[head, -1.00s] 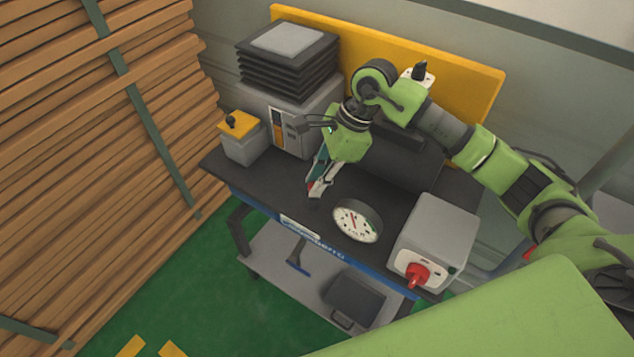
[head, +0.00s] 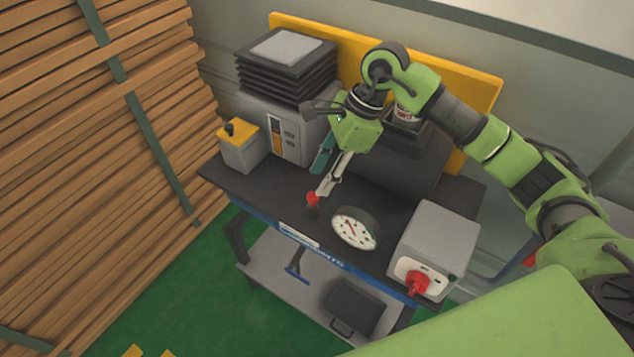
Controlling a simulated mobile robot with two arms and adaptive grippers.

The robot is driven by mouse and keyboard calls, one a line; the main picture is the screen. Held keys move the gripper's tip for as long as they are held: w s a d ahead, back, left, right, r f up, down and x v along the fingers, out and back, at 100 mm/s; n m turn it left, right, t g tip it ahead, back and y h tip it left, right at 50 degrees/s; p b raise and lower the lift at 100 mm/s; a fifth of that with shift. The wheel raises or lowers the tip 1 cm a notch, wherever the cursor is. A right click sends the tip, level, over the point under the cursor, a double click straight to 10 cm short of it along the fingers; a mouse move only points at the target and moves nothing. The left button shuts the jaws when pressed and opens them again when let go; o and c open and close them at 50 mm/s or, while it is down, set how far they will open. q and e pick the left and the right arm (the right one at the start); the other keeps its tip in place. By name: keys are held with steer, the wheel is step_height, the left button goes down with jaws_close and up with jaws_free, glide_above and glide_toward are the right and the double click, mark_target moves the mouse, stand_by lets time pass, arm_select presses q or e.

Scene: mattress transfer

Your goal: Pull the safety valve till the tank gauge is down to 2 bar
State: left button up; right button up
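The safety valve (head: 312,201) is a small red-topped fitting on a dark stem at the bench's front edge. The round white gauge (head: 355,228) faces up beside it; its needle shows but the numbers are too small to read. The dark grey tank (head: 400,165) lies behind, partly hidden by my arm. My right gripper (head: 324,184) points down, its tips just above and to the right of the red top. I cannot tell whether they touch it or how far apart the fingers are. My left gripper is out of view.
The dark bench (head: 237,180) also carries a grey box with a red switch (head: 435,245), a grey machine with a black bellows (head: 285,65) and a yellow-topped box (head: 240,145). Stacked timber (head: 100,150) stands at left. A shelf (head: 270,265) lies below.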

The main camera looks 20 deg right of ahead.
steer(key=v, duration=0.8)
